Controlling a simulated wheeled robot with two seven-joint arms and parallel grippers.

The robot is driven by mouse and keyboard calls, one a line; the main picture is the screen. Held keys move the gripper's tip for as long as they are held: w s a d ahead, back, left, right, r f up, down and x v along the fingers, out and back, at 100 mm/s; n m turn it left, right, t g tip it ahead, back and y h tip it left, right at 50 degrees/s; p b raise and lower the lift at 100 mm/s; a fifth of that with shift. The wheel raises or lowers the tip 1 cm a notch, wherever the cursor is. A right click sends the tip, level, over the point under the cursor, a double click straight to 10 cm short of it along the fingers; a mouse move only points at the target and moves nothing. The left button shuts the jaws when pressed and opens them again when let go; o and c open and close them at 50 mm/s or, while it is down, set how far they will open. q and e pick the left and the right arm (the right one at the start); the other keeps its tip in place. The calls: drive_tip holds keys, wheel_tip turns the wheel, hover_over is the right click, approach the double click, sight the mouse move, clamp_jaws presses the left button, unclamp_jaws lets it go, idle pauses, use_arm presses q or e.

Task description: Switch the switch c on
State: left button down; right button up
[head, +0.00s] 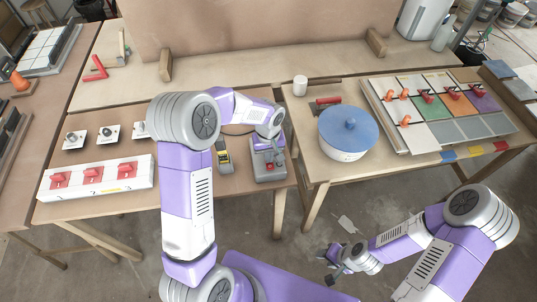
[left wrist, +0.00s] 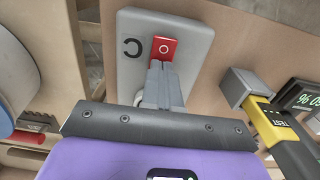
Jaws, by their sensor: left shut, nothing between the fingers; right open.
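Switch c is a grey box with a red rocker on the table's front edge in the head view (head: 272,177). In the left wrist view its plate (left wrist: 190,65) carries a dark letter C beside the red rocker (left wrist: 164,47), which has a white ring mark on its visible end. My left gripper (left wrist: 158,66) is shut and empty, its fingertips at the rocker's lower edge in that view; I cannot tell if they touch. In the head view my left wrist hides part of the box. My right gripper (head: 331,279) is open and empty, low over the floor.
A yellow and black tester (head: 224,156) stands left of the switch. A white board with red switches (head: 97,178) lies further left. A blue-lidded pot (head: 348,134) and a tile tray (head: 413,129) stand on the right table. A gap separates the tables.

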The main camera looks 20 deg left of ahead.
use_arm(q)
drive_tip(key=shift+s+d+f, duration=0.3)
drive_tip(key=shift+s+f, duration=0.2)
drive_tip(key=shift+s, duration=0.25)
drive_tip(key=shift+s+d+r, duration=0.1)
drive_tip(key=shift+s, duration=0.05)
drive_tip(key=r+p, duration=0.2)
drive_tip(key=r, duration=0.1)
drive_tip(key=r+p, duration=0.1)
drive_tip(key=shift+w+r, duration=0.35)
wheel_tip(320, 180, up, 10)
drive_tip(key=p, duration=0.1)
drive_tip(key=shift+w, duration=0.15)
drive_tip(key=shift+a, duration=0.2)
